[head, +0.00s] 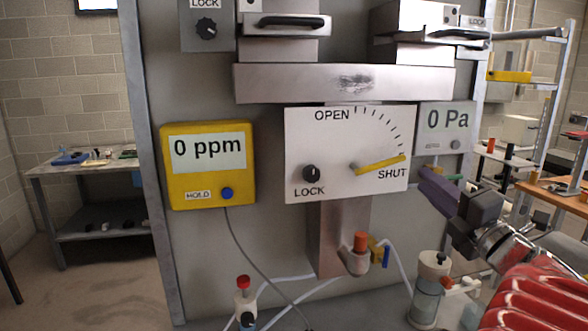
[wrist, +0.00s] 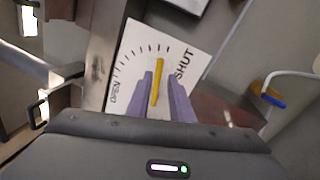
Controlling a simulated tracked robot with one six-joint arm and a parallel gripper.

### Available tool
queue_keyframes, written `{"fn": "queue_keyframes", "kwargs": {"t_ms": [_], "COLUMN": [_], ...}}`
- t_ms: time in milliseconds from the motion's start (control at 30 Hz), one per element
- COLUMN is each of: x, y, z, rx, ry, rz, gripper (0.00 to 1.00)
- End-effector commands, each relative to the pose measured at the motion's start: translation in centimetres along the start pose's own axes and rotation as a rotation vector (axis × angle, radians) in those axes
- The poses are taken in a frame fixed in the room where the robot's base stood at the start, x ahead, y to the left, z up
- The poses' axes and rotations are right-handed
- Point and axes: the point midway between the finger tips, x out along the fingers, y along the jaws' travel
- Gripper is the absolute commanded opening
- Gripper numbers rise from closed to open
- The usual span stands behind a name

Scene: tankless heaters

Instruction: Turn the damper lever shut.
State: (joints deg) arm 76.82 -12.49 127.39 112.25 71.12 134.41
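The damper lever (head: 380,163) is a yellow bar on a white dial plate (head: 330,140) marked OPEN at the top and SHUT at the lower right. It points right and slightly up, at the low end of the tick arc, just above the word SHUT. My gripper (head: 426,174), with purple fingers, is just right of and below the lever's tip, seemingly apart from it. In the wrist view my gripper (wrist: 160,78) is open, and the lever (wrist: 158,80) shows between the two fingers with gaps on both sides. Depth between fingers and lever is hard to tell.
A black LOCK knob (head: 311,174) sits on the plate's lower left. A yellow 0 ppm meter (head: 180,190) is left, a grey 0 Pa display (head: 447,125) right. An orange-capped fitting (head: 359,243) and tubes lie below.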

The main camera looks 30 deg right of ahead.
Motion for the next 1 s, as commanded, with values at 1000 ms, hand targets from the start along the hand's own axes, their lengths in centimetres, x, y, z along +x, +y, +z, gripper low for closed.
{"fn": "queue_keyframes", "kwargs": {"t_ms": [1000], "x": [-1.6], "y": [-1.0], "z": [-1.9], "rx": [-0.087], "ry": [0.061], "rz": [-0.040], "gripper": [0.20]}}
